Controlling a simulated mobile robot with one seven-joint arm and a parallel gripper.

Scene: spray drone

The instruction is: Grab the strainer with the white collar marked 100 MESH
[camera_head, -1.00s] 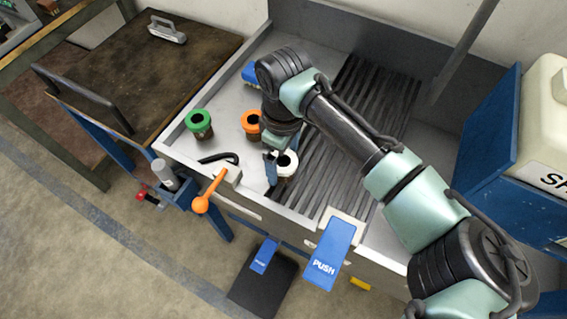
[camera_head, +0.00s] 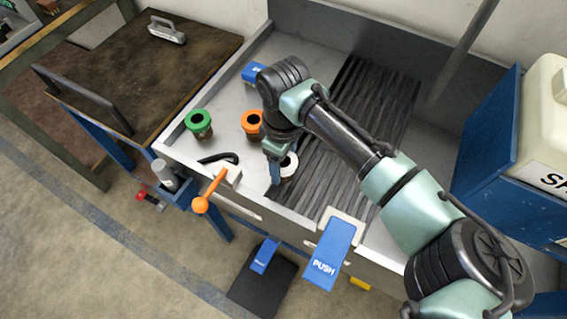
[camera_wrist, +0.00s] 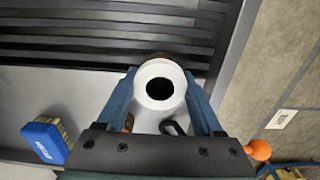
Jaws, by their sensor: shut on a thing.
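The white-collared strainer (camera_head: 289,165) stands near the front of the metal sink, at the left edge of the dark slatted rack. Its white ring with a dark opening fills the middle of the wrist view (camera_wrist: 160,76). My gripper (camera_head: 280,166) is shut on it, with one blue finger on each side of the collar in the wrist view (camera_wrist: 162,90). The 100 MESH marking is not readable. A green-collared strainer (camera_head: 199,120) and an orange-collared strainer (camera_head: 252,121) stand to the left in the sink.
A blue brush (camera_head: 254,73) lies at the back left of the sink. A black hooked hose (camera_head: 218,158) and an orange-knobbed lever (camera_head: 208,190) are at the front edge. A blue PUSH plate (camera_head: 331,254) juts out in front. The slatted rack (camera_head: 362,110) is bare.

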